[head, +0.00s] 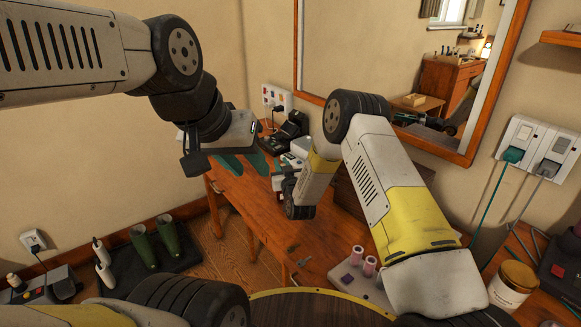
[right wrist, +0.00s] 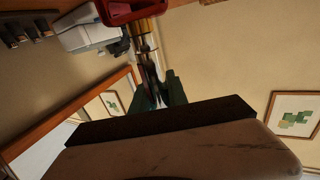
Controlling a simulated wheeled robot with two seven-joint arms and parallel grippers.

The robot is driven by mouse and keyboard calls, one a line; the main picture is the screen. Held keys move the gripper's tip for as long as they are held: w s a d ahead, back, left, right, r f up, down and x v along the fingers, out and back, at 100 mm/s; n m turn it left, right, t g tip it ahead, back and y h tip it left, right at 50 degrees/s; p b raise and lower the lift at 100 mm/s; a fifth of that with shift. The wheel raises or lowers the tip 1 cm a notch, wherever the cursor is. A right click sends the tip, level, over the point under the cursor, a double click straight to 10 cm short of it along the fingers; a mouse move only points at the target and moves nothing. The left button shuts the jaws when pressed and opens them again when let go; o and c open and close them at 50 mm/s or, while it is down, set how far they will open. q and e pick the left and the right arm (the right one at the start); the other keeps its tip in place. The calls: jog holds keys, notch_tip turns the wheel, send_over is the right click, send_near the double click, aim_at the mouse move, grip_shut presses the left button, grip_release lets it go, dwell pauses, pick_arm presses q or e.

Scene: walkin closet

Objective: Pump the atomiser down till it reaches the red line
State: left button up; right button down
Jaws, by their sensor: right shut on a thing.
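A shiny silver and gold cylindrical piece (right wrist: 149,60), likely the atomiser, shows in the right wrist view below a red part (right wrist: 128,10). My right gripper (right wrist: 160,90) has its dark green fingers shut on the silver end of this piece. The red line cannot be made out. In the head view my right forearm and wrist hide the right fingers and most of what they hold. My left gripper (head: 246,163) is above the desk at the back left, its teal fingers spread apart and nothing seen between them.
The wooden desk (head: 240,197) has a clear front left part. A black device (head: 287,132) stands near the wall. Pink rollers (head: 370,265) and a lidded jar (head: 512,285) are at the right. A framed mirror (head: 297,50) is behind. Green boots (head: 143,246) stand on the floor.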

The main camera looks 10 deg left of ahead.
jog(key=shift+r, duration=0.5)
dwell(0.7)
jog(key=shift+r, duration=0.4)
jog(key=shift+r, duration=0.1)
jog(key=shift+r, duration=1.3)
